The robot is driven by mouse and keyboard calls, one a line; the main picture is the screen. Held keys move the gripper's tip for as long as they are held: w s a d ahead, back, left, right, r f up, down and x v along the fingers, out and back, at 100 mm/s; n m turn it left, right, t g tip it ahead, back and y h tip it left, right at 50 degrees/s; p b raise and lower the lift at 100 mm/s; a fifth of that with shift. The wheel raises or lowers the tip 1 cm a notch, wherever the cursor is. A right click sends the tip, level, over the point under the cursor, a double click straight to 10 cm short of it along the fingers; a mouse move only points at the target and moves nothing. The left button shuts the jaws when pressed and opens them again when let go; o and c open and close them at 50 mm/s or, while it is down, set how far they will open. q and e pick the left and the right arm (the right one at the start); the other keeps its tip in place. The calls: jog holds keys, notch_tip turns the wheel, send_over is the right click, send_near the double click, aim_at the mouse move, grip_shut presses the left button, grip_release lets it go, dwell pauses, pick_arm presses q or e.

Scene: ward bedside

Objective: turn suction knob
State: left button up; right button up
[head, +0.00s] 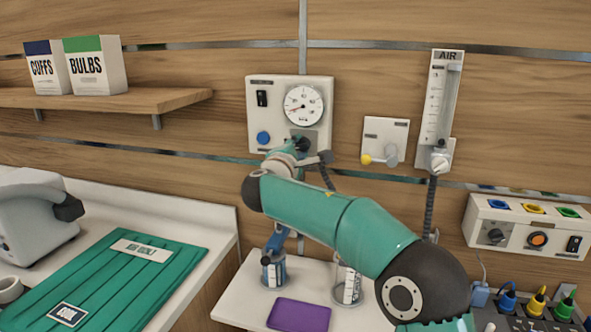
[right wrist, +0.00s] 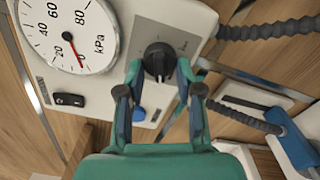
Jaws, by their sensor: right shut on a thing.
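The suction panel (head: 258,116) is a white wall unit with a round kPa gauge (head: 303,105), a black rocker switch and a blue button. The gauge also shows in the right wrist view (right wrist: 65,30), its red needle near the low end of the scale. The black suction knob (right wrist: 158,58) sits on a grey plate. My right gripper (right wrist: 159,76) is shut on the knob, one finger on each side. In the head view my right gripper (head: 302,146) is at the panel's lower right and mostly hides the knob. My left gripper is out of view.
A white outlet plate (head: 385,134) with a yellow knob and an AIR flowmeter (head: 440,100) are right of the panel. Jars and a purple item (head: 299,315) stand below my right arm. A shelf (head: 120,100) with boxes is at upper left.

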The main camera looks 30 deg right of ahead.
jog(key=m+b, duration=0.2)
jog(key=b, duration=0.1)
jog(key=m+b, duration=0.3)
jog(key=shift+d+f+m, duration=0.1)
jog(key=shift+f+m, duration=0.1)
jog(key=shift+m, duration=0.1)
jog(key=m+b, duration=0.2)
jog(key=shift+r+m, duration=0.1)
jog(key=shift+m, duration=0.3)
jog(key=shift+r+m+b, duration=0.1)
jog(key=shift+m+b, duration=0.7)
jog(key=shift+m, duration=0.8)
jog(key=o, duration=1.1)
jog(key=shift+d, duration=0.15)
jog(key=shift+r, duration=0.1)
